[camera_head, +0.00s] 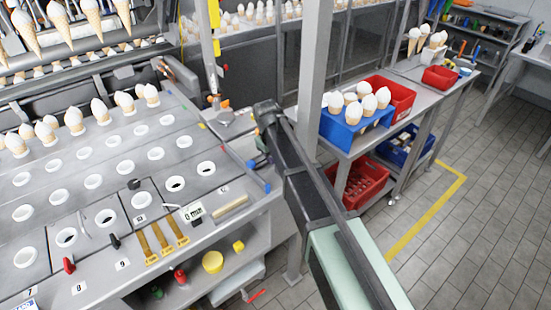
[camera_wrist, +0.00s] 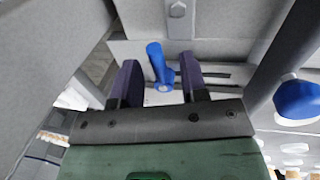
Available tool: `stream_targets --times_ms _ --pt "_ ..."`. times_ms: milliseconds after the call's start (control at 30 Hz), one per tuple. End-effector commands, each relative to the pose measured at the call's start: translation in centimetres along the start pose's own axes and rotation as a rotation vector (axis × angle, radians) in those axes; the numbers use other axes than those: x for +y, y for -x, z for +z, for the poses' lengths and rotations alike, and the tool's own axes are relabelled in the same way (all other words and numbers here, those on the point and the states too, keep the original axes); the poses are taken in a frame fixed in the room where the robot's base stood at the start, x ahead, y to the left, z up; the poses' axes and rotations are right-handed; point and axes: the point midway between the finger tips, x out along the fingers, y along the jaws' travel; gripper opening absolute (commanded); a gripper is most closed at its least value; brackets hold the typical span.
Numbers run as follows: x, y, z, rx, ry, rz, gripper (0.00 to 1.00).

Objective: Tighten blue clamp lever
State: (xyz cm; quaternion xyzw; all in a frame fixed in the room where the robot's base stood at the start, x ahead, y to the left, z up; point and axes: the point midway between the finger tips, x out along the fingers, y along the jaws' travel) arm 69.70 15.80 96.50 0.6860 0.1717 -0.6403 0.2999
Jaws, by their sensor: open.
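The blue clamp lever (camera_wrist: 156,62) shows in the wrist view as a blue handle above a rounded blue hub, in front of a light grey surface with dark slots. My gripper (camera_wrist: 159,68) is open, with one dark purple finger on each side of the lever. I see no clear contact between the fingers and the lever, and the gap in depth is hard to judge. In the head view, my dark arm reaches the right edge of the grey machine table, and I cannot make out the fingers there. Small blue parts (camera_head: 259,144) show beside the arm.
A blue knob (camera_wrist: 298,98) is at the right in the wrist view. The grey machine table (camera_head: 235,170) has rows of round holes and several cones. A grey post (camera_head: 314,60) stands close to my arm. A blue crate (camera_head: 346,134) of cones is to the right.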

Motion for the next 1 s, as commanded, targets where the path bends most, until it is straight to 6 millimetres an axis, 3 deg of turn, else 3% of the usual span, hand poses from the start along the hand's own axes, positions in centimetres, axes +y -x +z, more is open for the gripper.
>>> stream_targets --times_ms 67,300,667,1000 --pt "0.01 0.09 0.01 0.000 0.000 0.000 0.37" --pt "0.00 0.09 0.00 0.000 0.000 0.000 0.00" --pt "0.10 0.06 0.04 0.008 0.039 0.000 0.00" --pt "0.66 -0.05 0.04 0.046 0.235 0.000 0.00"
